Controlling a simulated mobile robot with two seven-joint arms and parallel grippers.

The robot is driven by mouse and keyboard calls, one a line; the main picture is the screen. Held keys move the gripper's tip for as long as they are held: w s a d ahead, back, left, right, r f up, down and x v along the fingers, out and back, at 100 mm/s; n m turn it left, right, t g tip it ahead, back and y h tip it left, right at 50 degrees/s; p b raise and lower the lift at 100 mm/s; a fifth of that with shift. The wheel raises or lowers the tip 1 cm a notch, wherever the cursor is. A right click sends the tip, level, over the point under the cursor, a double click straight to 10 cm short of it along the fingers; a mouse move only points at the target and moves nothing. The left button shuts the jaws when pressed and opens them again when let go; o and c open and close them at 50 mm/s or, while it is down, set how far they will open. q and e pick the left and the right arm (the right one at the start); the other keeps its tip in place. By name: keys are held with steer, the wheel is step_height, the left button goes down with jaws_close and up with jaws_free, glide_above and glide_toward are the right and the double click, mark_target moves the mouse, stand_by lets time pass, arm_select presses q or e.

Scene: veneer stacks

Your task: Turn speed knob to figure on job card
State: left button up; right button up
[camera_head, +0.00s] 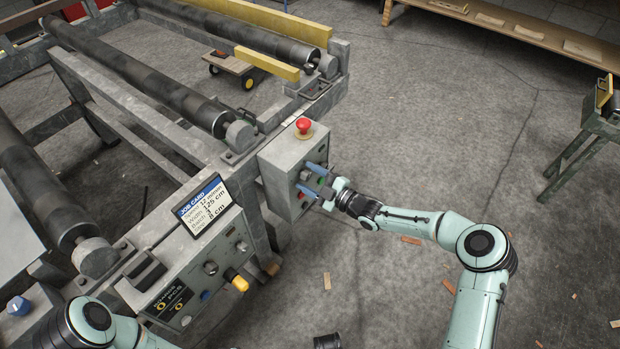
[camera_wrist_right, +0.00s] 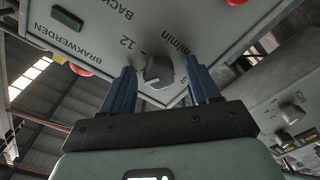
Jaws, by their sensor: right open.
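The speed knob (camera_wrist_right: 158,70) is a grey knob on a light grey panel marked "m/min", with "12" and "3" printed around it. My right gripper (camera_wrist_right: 160,88) is open, its blue fingers on either side of the knob with gaps showing. Which mark the knob points at I cannot tell. In the head view the right gripper (camera_head: 314,181) is at the front of the grey control box (camera_head: 283,160); its fingers hide the knob there. The job card (camera_head: 203,206) stands on the lower console and reads "Speed 12 m/min".
A red mushroom button (camera_head: 303,125) tops the control box. Another knob (camera_wrist_right: 291,113) shows in the wrist view. The floor to the right is mostly clear, with scattered wood scraps.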

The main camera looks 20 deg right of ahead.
steer(key=c, duration=1)
steer(key=shift+c, duration=0.2)
arm_select(q)
steer(key=shift+w+f, duration=0.15)
arm_select(e)
steer(key=shift+m, duration=0.3)
steer(key=shift+m+b, duration=0.4)
steer(key=shift+m, duration=0.5)
steer(key=m, duration=0.2)
steer(key=shift+m, duration=0.3)
steer(key=m, duration=0.3)
steer(key=shift+r, duration=0.1)
arm_select(q)
steer(key=shift+w+a+f+t, duration=0.4)
steer(key=shift+w+a+f, duration=0.15)
steer(key=shift+w, duration=0.25)
arm_select(e)
steer(key=shift+w+d+m, duration=0.1)
steer(key=shift+m, duration=1.9)
arm_select(q)
steer(key=shift+d, duration=0.1)
